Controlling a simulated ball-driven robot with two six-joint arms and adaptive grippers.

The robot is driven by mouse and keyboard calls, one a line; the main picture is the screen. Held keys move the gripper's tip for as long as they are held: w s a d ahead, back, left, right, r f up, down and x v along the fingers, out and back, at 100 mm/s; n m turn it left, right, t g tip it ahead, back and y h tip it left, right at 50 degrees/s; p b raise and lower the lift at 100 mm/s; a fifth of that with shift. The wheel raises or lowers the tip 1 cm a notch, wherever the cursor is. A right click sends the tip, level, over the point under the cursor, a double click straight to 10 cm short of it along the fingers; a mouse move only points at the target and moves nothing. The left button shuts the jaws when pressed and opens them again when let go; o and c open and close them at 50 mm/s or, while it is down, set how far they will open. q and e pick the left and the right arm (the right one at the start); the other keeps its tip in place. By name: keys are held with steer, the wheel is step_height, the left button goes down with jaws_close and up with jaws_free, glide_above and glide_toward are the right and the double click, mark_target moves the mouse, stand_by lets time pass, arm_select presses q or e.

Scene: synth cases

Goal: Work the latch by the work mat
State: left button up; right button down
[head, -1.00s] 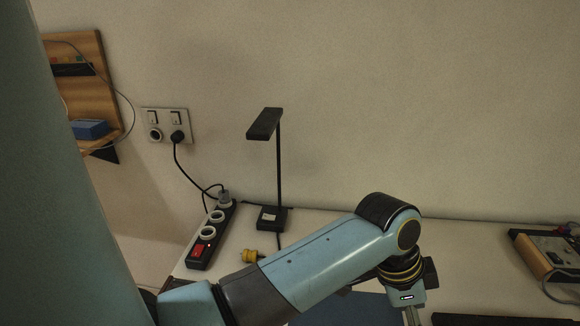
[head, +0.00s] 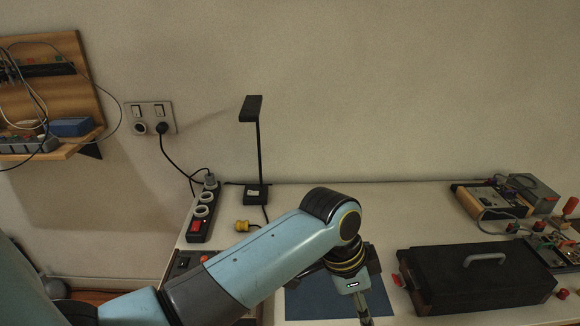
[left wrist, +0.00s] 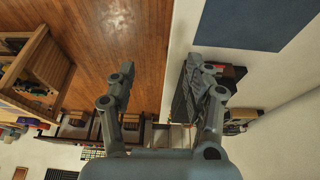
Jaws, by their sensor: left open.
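The blue work mat (head: 305,303) lies on the table, partly behind my left arm. It also shows at the upper right of the left wrist view (left wrist: 245,22). A black case (head: 470,283) with a grey handle stands right of the mat. A small red tab (head: 397,281) is by the case's left end, on the mat side; I cannot tell whether it is the latch or how it is set. My left gripper (left wrist: 168,84) is open, its fingers wide apart with nothing between them. In the head view its wrist is over the mat and its fingertips are not clear.
A power strip (head: 203,209), a yellow plug (head: 246,226) and a black lamp (head: 258,150) stand at the back left. Electronic boxes (head: 492,199) and boards are at the back right. A wooden wall shelf (head: 88,140) hangs at left. The table's back middle is clear.

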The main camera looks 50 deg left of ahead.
arm_select(q)
steer(key=s+a+f+b, duration=0.1)
steer(key=s+f+b, duration=0.1)
steer(key=f, duration=0.6)
steer(key=s+a+f+n+g+b, duration=0.1)
steer(key=s+f+b, duration=0.2)
steer(key=s+f, duration=0.2)
steer(key=s+a+f+g+y+b, duration=0.1)
steer(key=s+f+b, duration=0.2)
steer(key=f, duration=0.8)
steer(key=shift+s+a+n, duration=0.3)
steer(key=shift+s+n, duration=0.1)
steer(key=shift+s, duration=0.2)
